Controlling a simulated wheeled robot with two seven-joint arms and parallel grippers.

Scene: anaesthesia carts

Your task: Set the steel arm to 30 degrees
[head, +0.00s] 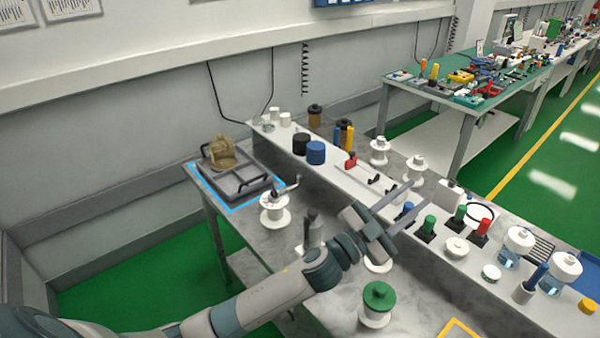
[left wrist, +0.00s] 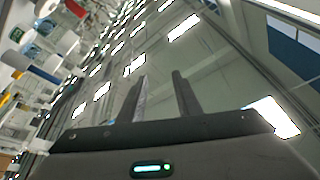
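A steel arm (head: 285,189) sits like a crank on top of a white round pedestal (head: 274,217), on the near bench left of centre. It slants up to the right; its exact angle cannot be read. My left gripper (head: 411,195) is in the air over the bench, right of the pedestal and well apart from it. Its two fingers are spread with nothing between them, also in the left wrist view (left wrist: 160,95). The left wrist view does not show the steel arm clearly. My right gripper is out of view.
A grey tray (head: 262,187) with a brown object stands at the bench's left end. A green-topped white pedestal (head: 375,309) stands near the front. A raised shelf (head: 335,170) behind holds jars, knobs and bottles. A grey post (head: 311,229) stands between the steel arm and my left arm.

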